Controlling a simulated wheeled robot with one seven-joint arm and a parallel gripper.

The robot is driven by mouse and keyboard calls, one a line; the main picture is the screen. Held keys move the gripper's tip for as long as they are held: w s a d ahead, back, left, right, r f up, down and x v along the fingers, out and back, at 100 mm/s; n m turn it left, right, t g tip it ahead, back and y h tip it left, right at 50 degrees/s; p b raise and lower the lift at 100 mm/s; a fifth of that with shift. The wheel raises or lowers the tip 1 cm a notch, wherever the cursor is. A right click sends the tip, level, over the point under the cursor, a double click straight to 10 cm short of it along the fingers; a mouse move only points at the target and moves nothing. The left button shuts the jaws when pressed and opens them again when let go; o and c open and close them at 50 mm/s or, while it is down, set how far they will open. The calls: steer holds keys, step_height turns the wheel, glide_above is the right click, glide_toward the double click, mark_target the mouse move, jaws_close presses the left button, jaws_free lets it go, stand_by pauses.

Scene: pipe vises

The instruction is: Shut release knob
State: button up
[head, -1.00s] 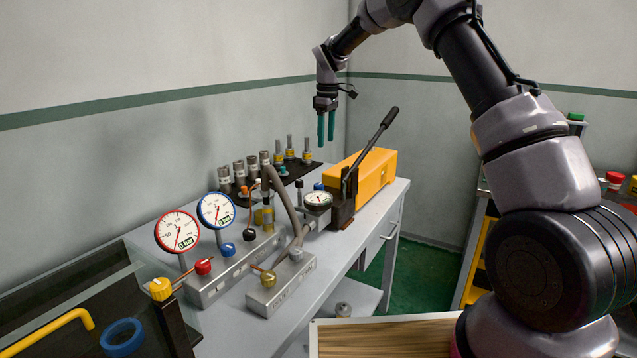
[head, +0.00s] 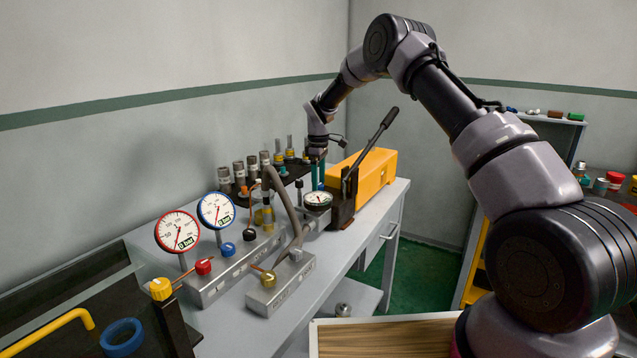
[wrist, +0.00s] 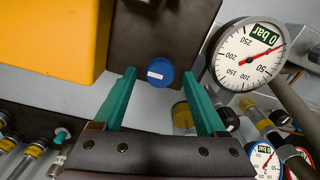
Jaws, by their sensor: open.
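A round blue knob (wrist: 160,72) with a white bar sits on the dark block (wrist: 165,32) of the yellow pump; I take it for the release knob. In the wrist view it lies between the tips of my gripper (wrist: 158,76), with a gap on each side. My gripper is open and empty, its teal fingers pointing at the block. How far the tips are from the knob in depth I cannot tell. In the head view my gripper (head: 318,180) is low behind the pump gauge (head: 318,199), and the knob is hidden there.
The pump's yellow body (head: 375,173) and black lever (head: 372,145) stand just right of my gripper. The pump gauge also shows in the wrist view (wrist: 248,55), close to the right finger, reading 0 bar. Hoses, valve blocks (head: 284,285) and two more gauges stand nearer on the bench.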

steer(key=shift+f, duration=0.3)
jaws_close()
